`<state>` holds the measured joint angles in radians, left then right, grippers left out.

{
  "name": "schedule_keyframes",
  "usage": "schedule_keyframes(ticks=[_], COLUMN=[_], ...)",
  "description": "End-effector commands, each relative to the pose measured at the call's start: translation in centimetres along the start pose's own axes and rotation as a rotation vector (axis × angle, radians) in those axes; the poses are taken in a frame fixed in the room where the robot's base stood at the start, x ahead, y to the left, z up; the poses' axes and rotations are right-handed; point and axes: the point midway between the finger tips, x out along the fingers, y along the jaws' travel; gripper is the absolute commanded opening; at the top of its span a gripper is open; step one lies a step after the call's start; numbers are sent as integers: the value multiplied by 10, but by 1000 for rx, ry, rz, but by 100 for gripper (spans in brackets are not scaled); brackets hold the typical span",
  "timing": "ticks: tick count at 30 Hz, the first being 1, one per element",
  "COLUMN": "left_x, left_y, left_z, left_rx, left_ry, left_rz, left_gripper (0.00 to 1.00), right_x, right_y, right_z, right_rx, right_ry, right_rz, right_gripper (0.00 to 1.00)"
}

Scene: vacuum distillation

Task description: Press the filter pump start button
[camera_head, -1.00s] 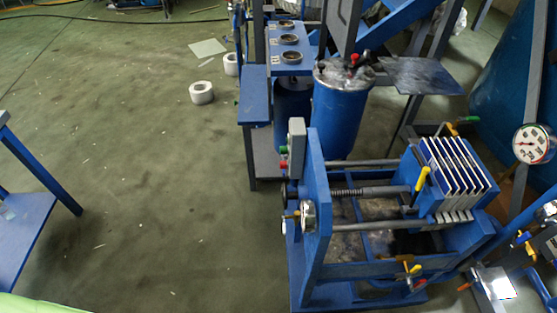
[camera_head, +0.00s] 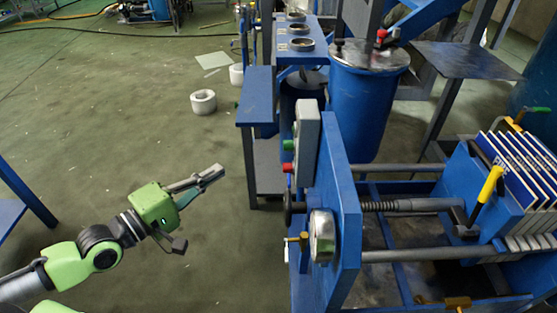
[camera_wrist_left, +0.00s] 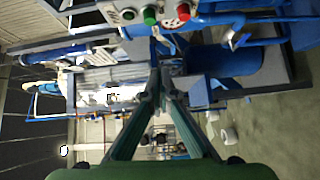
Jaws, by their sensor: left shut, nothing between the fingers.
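The filter pump's grey control box (camera_head: 309,135) is fixed on the upright blue end plate of the filter press. A green button (camera_head: 289,145) and, below it, a red button (camera_head: 287,167) stick out of its left side. My left gripper (camera_head: 214,173) is shut and empty, to the left of the buttons, with a gap between. Its fingertips point toward the box. In the left wrist view the fingers (camera_wrist_left: 158,50) meet just below the green button (camera_wrist_left: 149,14) and the red button (camera_wrist_left: 184,11), near the top edge. Any button labels are too small to read. My right gripper is not in view.
The filter press's blue end plate (camera_head: 338,230) stands right of the gripper, with a round gauge (camera_head: 322,236) on it. A blue bench (camera_head: 256,95) stands behind. White rolls (camera_head: 203,101) lie on the floor.

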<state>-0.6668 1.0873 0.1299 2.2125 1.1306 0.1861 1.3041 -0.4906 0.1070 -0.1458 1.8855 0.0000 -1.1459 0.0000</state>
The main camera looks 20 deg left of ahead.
Motion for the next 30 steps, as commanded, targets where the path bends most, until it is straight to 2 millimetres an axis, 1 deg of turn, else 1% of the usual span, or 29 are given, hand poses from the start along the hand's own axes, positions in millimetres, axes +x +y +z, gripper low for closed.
schedule_keyframes(ticks=[1, 4, 17, 23, 30], left_x=[1, 2, 4, 16, 40], left_y=[1, 8, 10, 11, 12], left_z=[8, 15, 14, 13, 14], left_rx=[-19, -45, -46, -44, -46], left_ry=[-18, -33, -31, -26, -28], left_rz=[9, 20, 22, 26, 27], left_gripper=[0, 0, 0, 0, 0], right_x=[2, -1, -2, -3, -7], right_y=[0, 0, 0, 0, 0], right_z=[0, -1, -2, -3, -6], right_rx=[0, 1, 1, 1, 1], right_ry=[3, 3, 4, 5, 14], right_rz=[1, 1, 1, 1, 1], right_gripper=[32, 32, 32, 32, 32])
